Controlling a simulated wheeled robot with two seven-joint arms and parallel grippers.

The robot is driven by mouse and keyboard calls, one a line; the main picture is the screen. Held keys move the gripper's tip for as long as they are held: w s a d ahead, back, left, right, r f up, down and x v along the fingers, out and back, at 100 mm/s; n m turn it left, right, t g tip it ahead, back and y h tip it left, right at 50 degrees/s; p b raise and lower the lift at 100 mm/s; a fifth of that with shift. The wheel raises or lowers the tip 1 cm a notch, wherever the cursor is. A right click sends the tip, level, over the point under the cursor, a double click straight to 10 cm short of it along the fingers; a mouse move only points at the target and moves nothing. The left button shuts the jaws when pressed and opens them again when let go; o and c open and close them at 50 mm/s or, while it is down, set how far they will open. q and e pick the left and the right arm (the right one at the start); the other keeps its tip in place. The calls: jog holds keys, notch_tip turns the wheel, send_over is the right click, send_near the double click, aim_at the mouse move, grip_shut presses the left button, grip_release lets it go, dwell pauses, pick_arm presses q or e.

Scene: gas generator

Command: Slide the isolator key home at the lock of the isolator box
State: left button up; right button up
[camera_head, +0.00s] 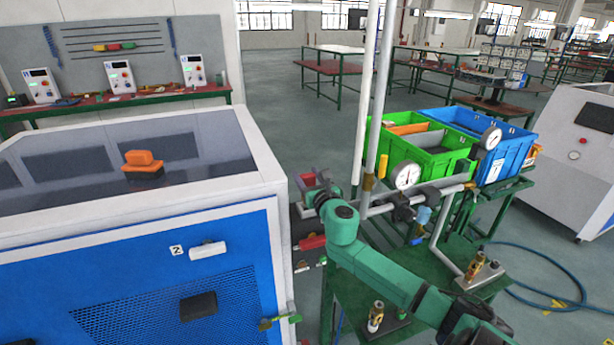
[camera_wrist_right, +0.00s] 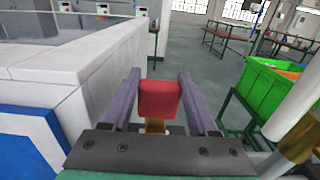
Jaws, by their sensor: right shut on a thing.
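My right gripper (camera_head: 312,188) is beside the right-hand side of the white and blue generator housing. In the right wrist view, its two purple-grey fingers (camera_wrist_right: 158,100) are shut on a red block with a brass-coloured stem, which I take for the isolator key (camera_wrist_right: 160,98). The stem points back toward the dark palm plate. The lock and the isolator box cannot be made out for certain. A dark fitting with a red part (camera_head: 312,243) is on the housing's side below the gripper. Whether the key touches anything is not clear. My left gripper is not in view.
The generator housing (camera_head: 230,188) stands close on the left of the gripper. White pipes with a pressure gauge (camera_head: 405,175) stand to the right. A green crate (camera_head: 425,165) and a blue crate (camera_head: 505,160) are behind them. Workbenches and open floor lie farther back.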

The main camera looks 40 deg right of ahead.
jog(key=shift+f+b, duration=1.5)
jog(key=shift+f, duration=0.35)
jog(key=o, duration=1.5)
jog(key=shift+s, duration=0.1)
jog(key=shift+s+a, duration=0.15)
jog(key=shift+s, duration=0.2)
jog(key=b+v, duration=0.1)
jog(key=v, duration=1.2)
jog(key=shift+s+a+r, duration=0.1)
jog(key=shift+s+a, duration=0.1)
jog(key=shift+s, duration=0.1)
